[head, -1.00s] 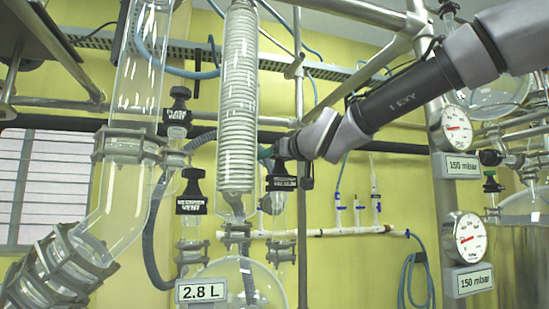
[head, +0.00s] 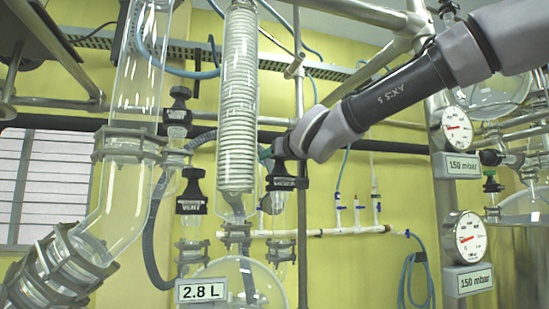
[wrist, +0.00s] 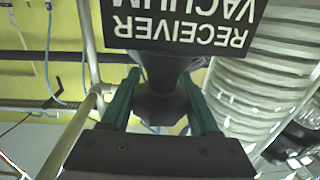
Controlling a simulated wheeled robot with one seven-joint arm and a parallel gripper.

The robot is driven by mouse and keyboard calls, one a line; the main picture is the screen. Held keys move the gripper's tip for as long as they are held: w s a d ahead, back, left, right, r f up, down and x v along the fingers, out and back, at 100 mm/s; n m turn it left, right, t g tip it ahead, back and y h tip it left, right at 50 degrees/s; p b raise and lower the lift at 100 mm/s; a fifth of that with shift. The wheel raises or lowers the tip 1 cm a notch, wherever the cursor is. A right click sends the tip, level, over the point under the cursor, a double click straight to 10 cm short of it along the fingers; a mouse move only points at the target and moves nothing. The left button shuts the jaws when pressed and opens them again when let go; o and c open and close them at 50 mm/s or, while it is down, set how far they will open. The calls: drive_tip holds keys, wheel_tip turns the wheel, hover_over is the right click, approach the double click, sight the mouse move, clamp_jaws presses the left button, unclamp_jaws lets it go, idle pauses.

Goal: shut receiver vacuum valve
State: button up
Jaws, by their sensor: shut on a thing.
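The receiver vacuum valve has a black knob (wrist: 160,105) and a black label plate (wrist: 185,25), which reads upside down in the wrist view. In the head view the plate (head: 287,183) hangs just under my gripper, right of the coiled glass condenser. My gripper (wrist: 162,78) has its two green fingers on either side of the knob and is shut on it. In the head view my gripper (head: 283,153) hides most of the knob. The valve's glass body (head: 279,215) shows below the plate.
A receiver vent valve (head: 192,190) and another black-knobbed valve (head: 179,112) stand left of the coiled condenser (head: 237,100). A round glass flask (head: 250,280) is below. Two gauges (head: 467,238) are at the right.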

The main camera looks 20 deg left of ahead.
drive_tip(key=m+t+h, duration=0.1)
drive_tip(key=m+h, duration=0.1)
drive_tip(key=m+t+h, duration=0.2)
drive_tip(key=h, duration=0.1)
drive_tip(key=d+m+t+h, duration=0.1)
drive_tip(key=h, duration=0.1)
drive_tip(key=shift+w+m+t+h, duration=0.25)
drive_tip(key=shift+m+t+h, duration=0.05)
drive_tip(key=shift+m+h, duration=0.1)
drive_tip(key=shift+w+d+m+t+h, duration=0.1)
drive_tip(key=shift+d+m+t+h, duration=0.1)
drive_tip(key=shift+m+h, duration=0.5)
drive_tip(key=shift+d+m+t+h, duration=0.15)
drive_tip(key=shift+m+h, duration=0.25)
drive_tip(key=shift+h, duration=0.6)
drive_tip(key=o, duration=1.1)
drive_tip(key=s, duration=0.7)
drive_tip(key=s+d, duration=0.1)
drive_tip(key=s, duration=0.2)
drive_tip(key=shift+s, duration=0.4)
